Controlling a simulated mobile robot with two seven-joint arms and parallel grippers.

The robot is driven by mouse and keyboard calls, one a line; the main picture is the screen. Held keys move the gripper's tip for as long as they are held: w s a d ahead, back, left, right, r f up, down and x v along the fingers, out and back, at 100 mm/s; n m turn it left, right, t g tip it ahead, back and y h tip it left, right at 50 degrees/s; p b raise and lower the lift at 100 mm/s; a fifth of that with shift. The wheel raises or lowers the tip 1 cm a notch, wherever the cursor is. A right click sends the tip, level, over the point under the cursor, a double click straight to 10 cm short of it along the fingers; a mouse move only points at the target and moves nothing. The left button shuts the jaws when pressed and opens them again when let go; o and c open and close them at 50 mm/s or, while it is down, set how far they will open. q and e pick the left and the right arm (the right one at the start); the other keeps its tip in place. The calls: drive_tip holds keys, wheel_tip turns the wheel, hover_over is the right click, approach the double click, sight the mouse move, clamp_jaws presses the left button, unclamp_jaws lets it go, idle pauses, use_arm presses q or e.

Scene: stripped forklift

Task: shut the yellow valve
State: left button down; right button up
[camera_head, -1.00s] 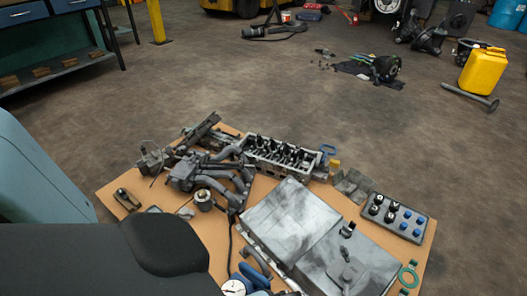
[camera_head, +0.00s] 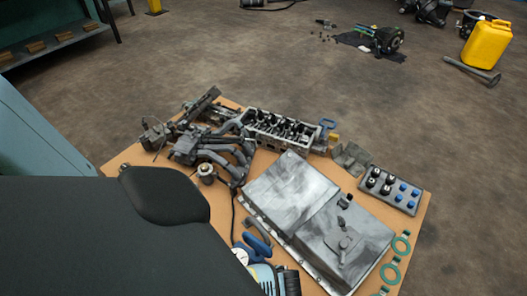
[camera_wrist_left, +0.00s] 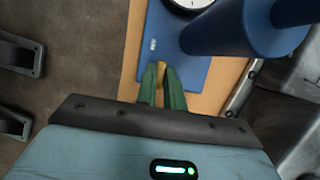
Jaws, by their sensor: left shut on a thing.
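In the left wrist view my left gripper (camera_wrist_left: 162,84) has its two green fingers closed on a small yellow piece (camera_wrist_left: 161,71), which looks like the yellow valve's handle. Most of it is hidden between the fingers. It sits over a blue plate (camera_wrist_left: 190,68) beside a thick blue cylinder (camera_wrist_left: 222,30) and a white-faced gauge (camera_wrist_left: 187,3). In the head view the gauge (camera_head: 242,256) and blue parts (camera_head: 257,246) show at the table's near edge. My dark arm hides the left gripper and the valve there. My right gripper is not in view.
The tan table (camera_head: 222,208) carries a cylinder head (camera_head: 285,132), dark manifold parts (camera_head: 215,155), a large grey cover (camera_head: 290,190), a tray of small parts (camera_head: 391,190) and green rings (camera_head: 390,273).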

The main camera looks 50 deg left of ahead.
use_arm(q)
drive_tip(key=c, duration=1.5)
unclamp_jaws()
drive_tip(key=shift+d+r, duration=0.1)
drive_tip(key=shift+r, duration=0.1)
drive_tip(key=p+v, duration=0.4)
drive_tip(key=v, duration=0.3)
drive_tip(key=shift+d+r, duration=0.1)
drive_tip(key=shift+r, duration=0.05)
